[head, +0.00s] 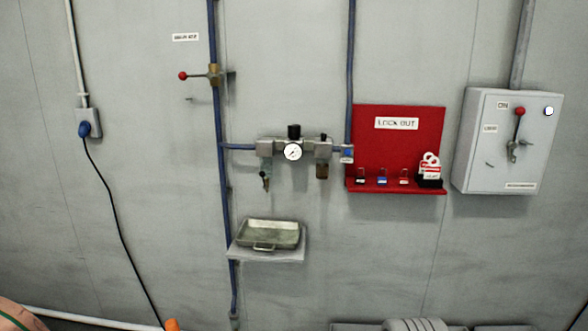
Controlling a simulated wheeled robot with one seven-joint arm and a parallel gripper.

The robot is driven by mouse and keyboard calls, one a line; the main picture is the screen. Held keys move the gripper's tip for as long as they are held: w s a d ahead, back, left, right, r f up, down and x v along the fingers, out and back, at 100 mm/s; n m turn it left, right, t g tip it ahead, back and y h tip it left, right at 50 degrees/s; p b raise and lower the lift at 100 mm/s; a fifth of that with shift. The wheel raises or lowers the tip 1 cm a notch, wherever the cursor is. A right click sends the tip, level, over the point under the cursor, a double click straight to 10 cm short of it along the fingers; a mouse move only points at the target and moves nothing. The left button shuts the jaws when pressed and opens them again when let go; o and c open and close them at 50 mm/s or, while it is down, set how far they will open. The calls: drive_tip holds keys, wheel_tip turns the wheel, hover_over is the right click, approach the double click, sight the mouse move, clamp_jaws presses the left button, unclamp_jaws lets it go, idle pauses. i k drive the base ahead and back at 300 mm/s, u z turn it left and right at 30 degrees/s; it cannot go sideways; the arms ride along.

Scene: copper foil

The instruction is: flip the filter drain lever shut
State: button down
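The filter-regulator unit (293,146) is mounted on the grey wall in the middle of the head view, with a round white gauge and a black knob. Below its left bowl hangs a small drain valve with its lever (265,182), brassy and dark. The lever is small here, and I cannot tell its exact position. My gripper does not show in this view.
A metal tray (268,246) sits on a small shelf below the drain. A red lockout board (396,147) with padlocks and a grey switch box (508,140) are to the right. A red-knobbed valve lever (195,75) is on the blue pipe at upper left.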

sight(262, 174)
drive_tip(key=u, duration=0.2)
drive_tip(key=i, duration=0.75)
drive_tip(key=u, duration=1.05)
drive_tip(key=i, duration=0.4)
drive_tip(key=u, duration=0.3)
